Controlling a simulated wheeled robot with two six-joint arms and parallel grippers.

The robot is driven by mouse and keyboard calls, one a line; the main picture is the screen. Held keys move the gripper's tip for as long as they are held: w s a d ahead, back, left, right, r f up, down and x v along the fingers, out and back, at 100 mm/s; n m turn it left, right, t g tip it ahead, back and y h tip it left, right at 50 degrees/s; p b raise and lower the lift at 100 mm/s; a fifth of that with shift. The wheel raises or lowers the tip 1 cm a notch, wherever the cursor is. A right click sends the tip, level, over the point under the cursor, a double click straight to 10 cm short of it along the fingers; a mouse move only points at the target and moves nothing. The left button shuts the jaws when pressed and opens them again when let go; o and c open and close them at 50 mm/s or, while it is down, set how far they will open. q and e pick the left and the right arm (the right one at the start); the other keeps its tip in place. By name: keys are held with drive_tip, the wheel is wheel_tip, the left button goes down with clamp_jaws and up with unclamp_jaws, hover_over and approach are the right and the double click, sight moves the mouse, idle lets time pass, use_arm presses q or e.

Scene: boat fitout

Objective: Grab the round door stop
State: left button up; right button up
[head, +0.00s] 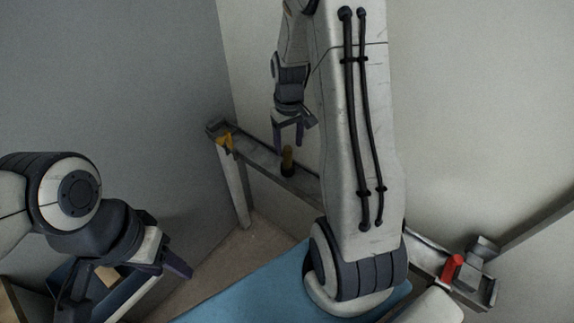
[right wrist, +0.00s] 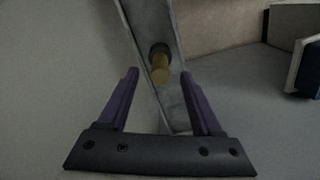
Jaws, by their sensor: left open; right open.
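The round door stop appears to be the brass-coloured cylinder (head: 288,158) with a dark round base, standing on a narrow grey ledge (head: 262,158) in the head view. It also shows in the right wrist view (right wrist: 160,70), straight ahead and centred between the fingers. My right gripper (head: 289,143) is open just above it in the head view. Its two purple fingers (right wrist: 160,76) are spread wide in the right wrist view, and nothing is held. My left gripper (head: 128,290) is open and empty at the lower left, far from the ledge.
A yellow-orange piece (head: 226,141) sits at the ledge's left end. A red cylinder (head: 452,268) and a grey block (head: 484,248) are at the lower right. A blue surface (head: 240,292) lies below. Walls stand close behind the ledge.

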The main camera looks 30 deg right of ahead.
sight(288, 156)
drive_tip(key=f, duration=0.6)
drive_tip(key=shift+w+f, duration=0.2)
drive_tip(key=shift+w, duration=0.05)
clamp_jaws()
